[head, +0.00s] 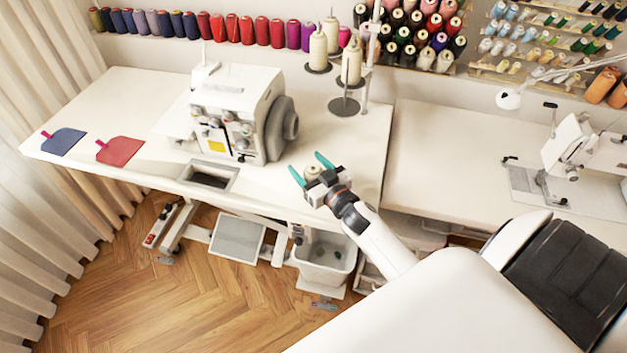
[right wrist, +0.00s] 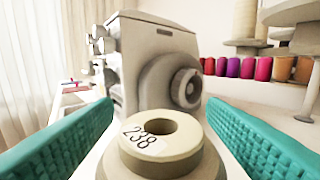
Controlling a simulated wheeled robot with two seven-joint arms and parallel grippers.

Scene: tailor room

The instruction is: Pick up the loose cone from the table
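The loose cone (head: 312,173) is a cream thread cone standing on the white table (head: 335,135), to the right of the white sewing machine. In the right wrist view the cone (right wrist: 160,145) shows close up, with a round hole in its top and a label reading 238. My right gripper (head: 305,162) is open, with one teal finger on each side of the cone. The fingers also show in the right wrist view (right wrist: 160,110). I cannot tell whether either finger touches the cone. The cone's lower part is hidden. My left gripper is not in view.
The white overlock machine (head: 240,112) stands just left of the cone. A thread stand (head: 345,106) with cream cones (head: 318,50) is behind it. A red piece (head: 121,151) and a blue piece (head: 62,141) lie at the table's left end. A second table (head: 450,150) adjoins on the right.

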